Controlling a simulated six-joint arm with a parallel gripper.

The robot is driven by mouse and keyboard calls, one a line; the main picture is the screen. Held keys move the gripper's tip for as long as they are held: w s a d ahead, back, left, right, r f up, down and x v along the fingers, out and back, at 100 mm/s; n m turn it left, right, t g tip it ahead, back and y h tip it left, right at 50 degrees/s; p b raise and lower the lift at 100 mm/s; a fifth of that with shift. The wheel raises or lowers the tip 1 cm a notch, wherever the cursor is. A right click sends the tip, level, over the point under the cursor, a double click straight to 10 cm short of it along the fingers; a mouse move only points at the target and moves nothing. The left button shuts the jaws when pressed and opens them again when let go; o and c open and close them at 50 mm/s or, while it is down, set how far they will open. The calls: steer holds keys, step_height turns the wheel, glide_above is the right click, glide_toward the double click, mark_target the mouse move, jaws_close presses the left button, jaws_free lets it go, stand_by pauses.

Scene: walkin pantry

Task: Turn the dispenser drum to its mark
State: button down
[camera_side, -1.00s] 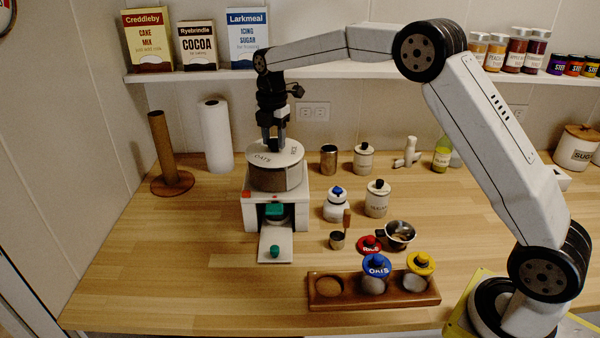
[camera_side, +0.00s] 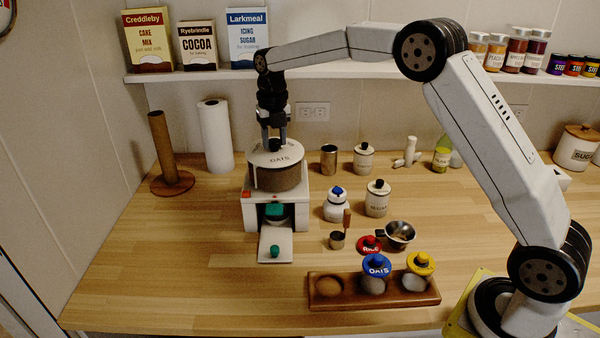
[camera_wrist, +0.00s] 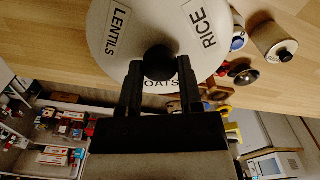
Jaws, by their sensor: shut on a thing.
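The dispenser drum (camera_side: 275,178) is a round brown-sided drum with a pale lid, on a white dispenser base (camera_side: 250,216). Its OATS label faces the front in the side view. The wrist view shows the lid (camera_wrist: 112,62) with LENTILS, RICE and a partly hidden OATS label, and a black knob (camera_wrist: 160,62) in the middle. My gripper (camera_side: 274,146) points straight down and is shut on the knob; its fingers (camera_wrist: 158,80) flank it in the wrist view. A small red patch (camera_side: 246,194) shows at the base's upper left front; I cannot tell whether it is the mark.
A teal piece (camera_side: 273,210) sits in the base's opening, above a pale front tray (camera_side: 276,241). A paper roll (camera_side: 216,137) and a wooden holder (camera_side: 166,150) stand left. Canisters (camera_side: 377,199) and a wooden rack (camera_side: 325,302) stand right. The counter's front left is clear.

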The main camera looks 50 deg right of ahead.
steer(key=shift+n, duration=0.6)
steer(key=shift+c, duration=1.3)
jaws_free()
steer(key=shift+r, duration=0.15)
steer(key=shift+r, duration=3.8)
